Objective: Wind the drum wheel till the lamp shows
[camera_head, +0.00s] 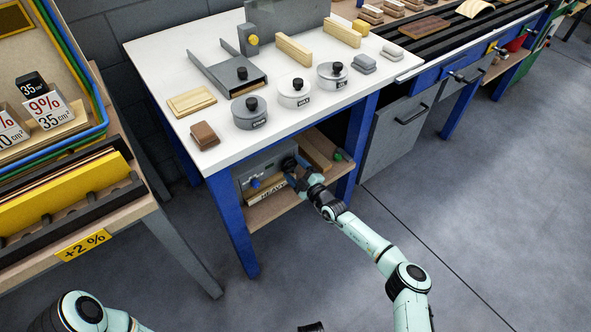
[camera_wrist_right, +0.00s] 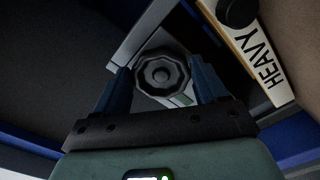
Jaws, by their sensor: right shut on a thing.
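The drum wheel is a dark, scalloped round knob (camera_wrist_right: 160,75) on a grey housing (camera_head: 262,168) on the shelf under the white table. My right gripper (camera_head: 296,172) reaches in from the right. In the right wrist view its two blue fingers (camera_wrist_right: 160,88) stand on either side of the wheel, and it is shut on it. No lit lamp can be made out.
Wooden blocks (camera_head: 315,152) and a green-ended item (camera_head: 341,155) share the shelf. The blue table leg (camera_head: 233,225) stands left. Lidded tins (camera_head: 249,112) stand on the white top.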

